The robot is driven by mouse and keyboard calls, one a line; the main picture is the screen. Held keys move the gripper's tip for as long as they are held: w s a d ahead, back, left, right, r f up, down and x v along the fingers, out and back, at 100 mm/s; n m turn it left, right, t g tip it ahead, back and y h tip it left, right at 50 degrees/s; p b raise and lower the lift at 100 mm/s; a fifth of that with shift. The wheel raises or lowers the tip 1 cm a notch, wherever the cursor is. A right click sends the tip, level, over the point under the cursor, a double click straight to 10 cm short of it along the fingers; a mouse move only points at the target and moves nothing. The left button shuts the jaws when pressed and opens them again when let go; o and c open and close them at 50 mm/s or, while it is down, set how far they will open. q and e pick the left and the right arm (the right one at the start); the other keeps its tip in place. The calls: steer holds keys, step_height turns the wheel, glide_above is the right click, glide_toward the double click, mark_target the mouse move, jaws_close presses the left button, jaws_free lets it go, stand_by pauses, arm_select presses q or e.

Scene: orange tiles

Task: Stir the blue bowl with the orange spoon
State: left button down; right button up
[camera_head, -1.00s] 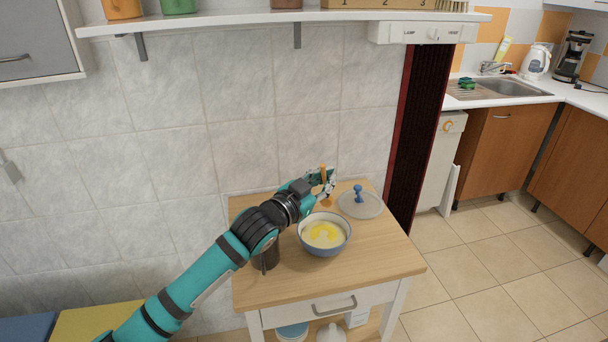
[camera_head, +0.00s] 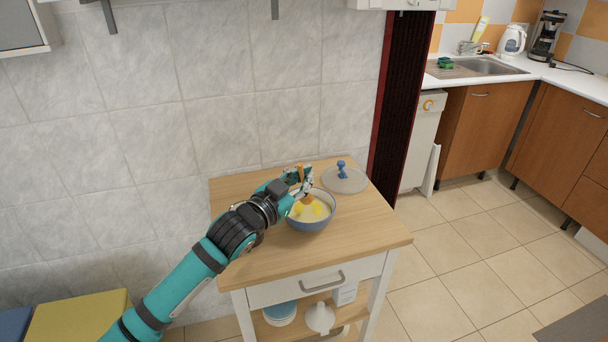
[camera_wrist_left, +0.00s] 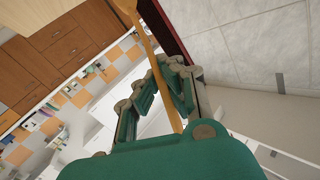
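The blue bowl (camera_head: 311,226) stands on the wooden top of a small cabinet in the head view. It holds a white content with yellow patches. My left gripper (camera_head: 299,181) is over the bowl's back left rim, with its fingers closed around the orange spoon (camera_head: 307,199). The spoon's lower end is inside the bowl, over or in the content; the exact depth I cannot tell. In the left wrist view the spoon (camera_wrist_left: 144,40) runs between the fingers of the left gripper (camera_wrist_left: 168,75). My right gripper is not in view.
A lid with a blue knob (camera_head: 343,172) lies behind and right of the bowl on the wooden cabinet top (camera_head: 370,235). The top's front right is clear. A tiled wall (camera_head: 160,150) stands close behind.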

arm_select(q)
steer(key=shift+w+d+f+b, duration=0.1)
steer(key=shift+w+f+b, duration=0.25)
steer(key=shift+f, duration=0.35)
steer(key=shift+w+d+f+b, duration=0.1)
steer(key=shift+w+f+b, duration=0.1)
steer(key=shift+f+b, duration=0.35)
steer(key=shift+w+f+b, duration=0.3)
steer(key=shift+f, duration=0.4)
steer(key=shift+w+f+b, duration=0.25)
steer(key=shift+w+f, duration=0.05)
steer(key=shift+f, duration=0.35)
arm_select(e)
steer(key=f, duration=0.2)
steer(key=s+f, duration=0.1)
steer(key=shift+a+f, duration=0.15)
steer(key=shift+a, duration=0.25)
arm_select(q)
steer(key=shift+d, duration=0.1)
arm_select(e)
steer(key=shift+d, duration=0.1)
